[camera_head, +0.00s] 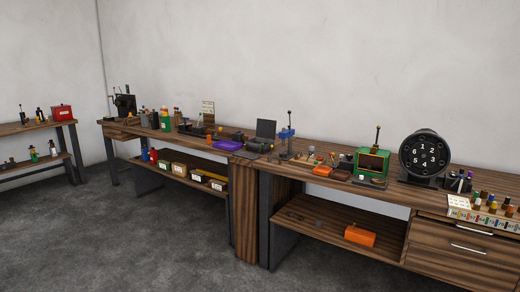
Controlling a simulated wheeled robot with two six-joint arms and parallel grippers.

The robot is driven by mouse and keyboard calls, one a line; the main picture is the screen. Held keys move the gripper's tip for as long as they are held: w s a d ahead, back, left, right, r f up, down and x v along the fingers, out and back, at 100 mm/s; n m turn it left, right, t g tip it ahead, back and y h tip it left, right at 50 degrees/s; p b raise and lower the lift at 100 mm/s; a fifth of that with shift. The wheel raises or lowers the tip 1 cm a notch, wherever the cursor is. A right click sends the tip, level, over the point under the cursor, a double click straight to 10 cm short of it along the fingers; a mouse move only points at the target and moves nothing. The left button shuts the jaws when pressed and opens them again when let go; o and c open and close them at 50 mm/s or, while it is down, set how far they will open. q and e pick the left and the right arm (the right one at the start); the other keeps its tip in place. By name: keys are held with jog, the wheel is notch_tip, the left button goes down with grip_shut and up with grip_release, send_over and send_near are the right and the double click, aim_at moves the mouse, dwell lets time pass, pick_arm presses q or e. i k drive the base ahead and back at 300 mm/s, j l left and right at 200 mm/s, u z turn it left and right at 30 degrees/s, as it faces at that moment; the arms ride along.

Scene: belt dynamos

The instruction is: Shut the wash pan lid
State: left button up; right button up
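A small dark box-like pan (258,145) stands near the middle of the long workbench. Its dark lid (266,129) stands raised at the back, so it looks open. It may be the wash pan, but it is too small to be sure. Neither of my grippers is in view.
The long wooden workbench (336,187) runs along the wall, crowded with small items. A green-framed box (372,162) and a black numbered dial (424,154) stand to the right. A purple tray (227,146) lies left of the pan. The grey floor (150,240) in front is clear.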

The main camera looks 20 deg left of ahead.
aim_at(265, 128)
jog(key=i+j+u, duration=0.6)
jog(key=i, duration=0.15)
jog(key=i+j+u, duration=0.15)
jog(key=i+j, duration=0.15)
jog(key=i, duration=0.3)
jog(key=i+j+u, duration=0.15)
jog(key=i, duration=0.45)
jog(key=i+j+u, duration=0.15)
jog(key=i, duration=0.5)
jog(key=i+j+z, duration=0.1)
jog(key=i+z, duration=0.2)
jog(key=z, duration=0.15)
jog(key=i+j+z, duration=0.2)
jog(key=z, duration=0.2)
jog(key=i+j+z, duration=0.55)
jog(key=j+z, duration=0.15)
jog(key=z, duration=0.2)
